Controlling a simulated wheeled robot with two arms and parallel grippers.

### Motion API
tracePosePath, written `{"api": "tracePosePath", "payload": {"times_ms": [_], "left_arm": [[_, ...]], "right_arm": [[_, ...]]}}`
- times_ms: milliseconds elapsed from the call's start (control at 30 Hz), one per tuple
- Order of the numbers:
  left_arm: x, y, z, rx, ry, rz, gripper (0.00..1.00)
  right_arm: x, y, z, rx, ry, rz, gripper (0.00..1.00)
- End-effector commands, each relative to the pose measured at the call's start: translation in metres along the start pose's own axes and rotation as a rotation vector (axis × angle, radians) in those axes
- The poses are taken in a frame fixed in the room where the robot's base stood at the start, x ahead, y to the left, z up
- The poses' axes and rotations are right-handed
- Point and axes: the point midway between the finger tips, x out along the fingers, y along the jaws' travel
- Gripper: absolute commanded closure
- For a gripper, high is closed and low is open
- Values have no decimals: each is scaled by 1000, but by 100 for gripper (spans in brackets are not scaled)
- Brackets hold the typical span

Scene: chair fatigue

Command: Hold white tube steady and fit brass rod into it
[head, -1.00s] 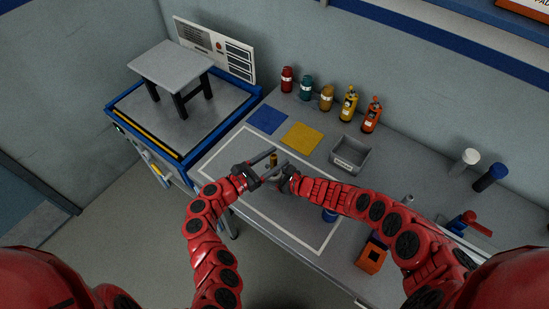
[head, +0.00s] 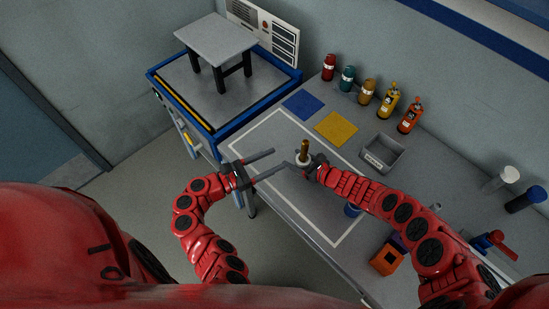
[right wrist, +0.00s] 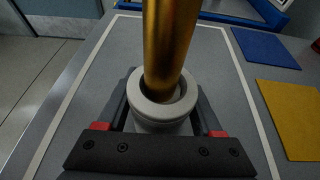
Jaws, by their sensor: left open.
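The brass rod (head: 305,146) stands with its lower end in the mouth of the white tube (head: 303,159). In the right wrist view the rod (right wrist: 170,45) is off-centre in the tube's ring (right wrist: 157,114), with a gap at its right side. The tube is upright over the table. My right gripper (head: 298,168) has its fingers on both sides of the tube and appears shut on it; the fingers also show in the wrist view (right wrist: 160,118). My left gripper (head: 279,160) is open and empty, left of the rod and apart from it. The rod's lower end is hidden inside the tube.
A white outline (head: 337,244) marks the grey table. Blue (head: 303,105) and yellow (head: 336,128) mats and a grey bin (head: 382,154) lie behind. Several bottles (head: 389,100) line the wall. An orange block (head: 387,260) is at front right. A blue-edged cart with a stool (head: 216,40) stands left.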

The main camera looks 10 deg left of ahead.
Motion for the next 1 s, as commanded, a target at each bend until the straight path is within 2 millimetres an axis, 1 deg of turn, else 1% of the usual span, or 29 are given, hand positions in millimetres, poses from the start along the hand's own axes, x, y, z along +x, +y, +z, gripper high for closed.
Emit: {"api": "tracePosePath", "payload": {"times_ms": [33,133,167,467,567,667,767,1000], "left_arm": [[0,0,0,0,0,0,38],[0,0,0,0,0,0,38],[0,0,0,0,0,0,38],[0,0,0,0,0,0,38],[0,0,0,0,0,0,38],[0,0,0,0,1,0,38],[0,0,0,0,1,0,38],[0,0,0,0,1,0,38]], "right_arm": [[0,0,0,0,0,0,22],[0,0,0,0,0,0,4],[0,0,0,0,0,0,1],[-1,0,0,0,0,0,1],[-5,-1,0,2,0,-2,1],[-14,-2,-1,5,1,-3,1],[-28,-3,-1,3,1,-6,1],[-68,-1,-1,4,2,-3,1]]}}
